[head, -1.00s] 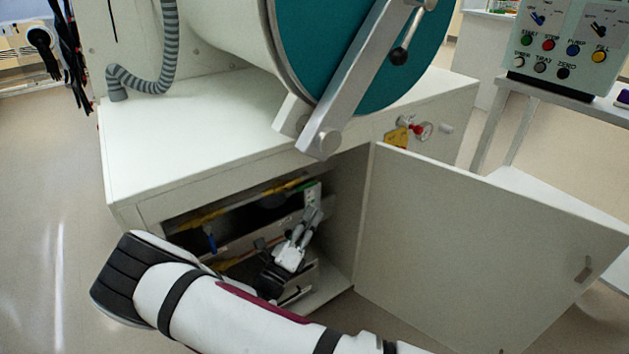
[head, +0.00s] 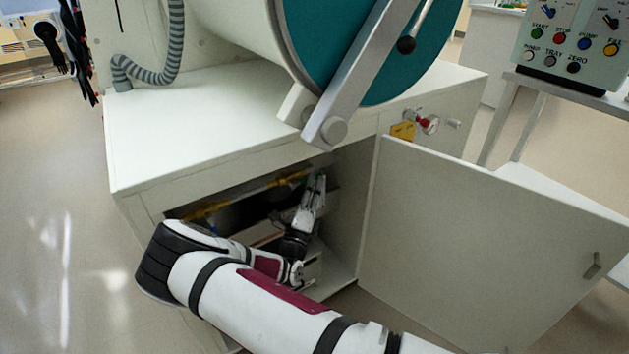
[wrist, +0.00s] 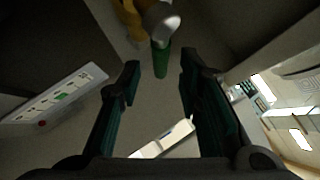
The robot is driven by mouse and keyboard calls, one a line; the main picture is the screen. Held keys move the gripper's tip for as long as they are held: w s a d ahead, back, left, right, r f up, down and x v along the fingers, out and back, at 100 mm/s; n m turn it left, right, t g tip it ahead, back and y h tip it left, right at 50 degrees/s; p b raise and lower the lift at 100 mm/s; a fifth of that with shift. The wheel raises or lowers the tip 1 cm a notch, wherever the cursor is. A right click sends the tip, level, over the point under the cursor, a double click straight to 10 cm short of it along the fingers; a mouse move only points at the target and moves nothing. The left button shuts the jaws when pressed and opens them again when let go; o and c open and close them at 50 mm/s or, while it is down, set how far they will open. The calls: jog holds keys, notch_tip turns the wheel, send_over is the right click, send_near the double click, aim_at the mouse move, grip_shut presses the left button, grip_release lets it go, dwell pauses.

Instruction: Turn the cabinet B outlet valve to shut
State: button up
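A valve with a green handle (wrist: 160,62) and a grey metal hub (wrist: 161,20) shows at the top of the wrist view, on a yellow pipe (wrist: 130,17). No lettering on it names it as the cabinet B outlet. My gripper (wrist: 160,66) is open; the green handle lies at its fingertips, between them in the picture. I cannot tell whether the fingers touch it. In the head view my gripper (head: 316,186) is inside the open cabinet (head: 345,225), high near its right wall, and hides the valve. The yellow pipe (head: 255,193) runs along the top of the opening.
The cabinet door (head: 480,235) stands open to the right. A pale plate with a green mark (wrist: 62,97) shows left of my fingers in the wrist view. A red-handled fitting (head: 428,123) and yellow tag (head: 402,131) are on the cabinet front. Floor at left is clear.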

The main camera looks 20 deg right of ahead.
jog(key=shift+x, duration=1.6)
grip_shut()
